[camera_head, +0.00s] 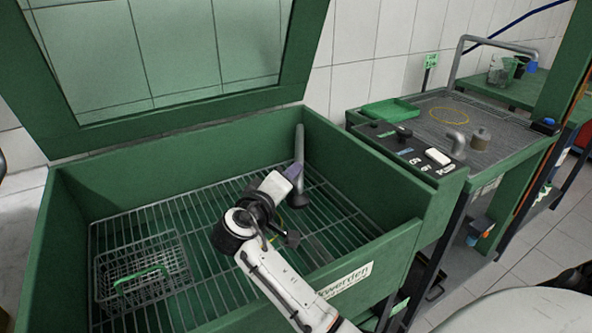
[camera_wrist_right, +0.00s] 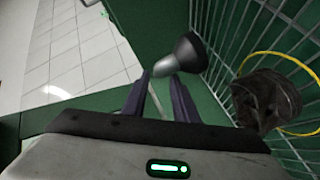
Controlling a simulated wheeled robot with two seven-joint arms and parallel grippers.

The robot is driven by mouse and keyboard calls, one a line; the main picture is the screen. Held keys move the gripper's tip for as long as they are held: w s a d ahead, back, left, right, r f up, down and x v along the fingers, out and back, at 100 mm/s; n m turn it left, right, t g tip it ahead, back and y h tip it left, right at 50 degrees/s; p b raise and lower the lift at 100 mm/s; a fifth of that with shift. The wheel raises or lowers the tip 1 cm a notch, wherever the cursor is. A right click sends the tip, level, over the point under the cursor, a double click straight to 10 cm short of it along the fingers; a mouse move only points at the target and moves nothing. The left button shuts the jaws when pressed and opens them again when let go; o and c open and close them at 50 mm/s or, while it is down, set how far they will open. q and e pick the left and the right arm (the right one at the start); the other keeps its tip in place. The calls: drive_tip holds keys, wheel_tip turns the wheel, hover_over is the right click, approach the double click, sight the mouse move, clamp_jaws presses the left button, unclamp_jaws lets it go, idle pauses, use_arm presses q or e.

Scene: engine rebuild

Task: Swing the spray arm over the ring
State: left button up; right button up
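The spray arm (camera_head: 299,150) is a grey pipe at the back right of the green wash tub, ending in a dark flared nozzle (camera_head: 298,198). In the right wrist view the nozzle (camera_wrist_right: 188,52) is just beyond my fingertips. My right gripper (camera_head: 292,172) is beside the pipe; in its wrist view the two fingers (camera_wrist_right: 159,80) are apart, with the grey pipe end near their tips. I cannot tell whether they touch it. A yellow ring (camera_wrist_right: 287,62) lies on the rack around or beside a dark part (camera_wrist_right: 265,98); my arm mostly hides it in the head view. My left gripper is not in view.
A wire basket (camera_head: 140,276) with a green handle sits on the rack at the left. The tub's front wall (camera_head: 375,265) and raised windowed lid (camera_head: 190,105) bound the space. A control panel (camera_head: 412,150) and side table with another yellow ring (camera_head: 455,116) stand right.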

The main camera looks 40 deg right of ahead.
drive_tip(key=shift+v, duration=1.9)
drive_tip(key=shift+c, duration=0.4)
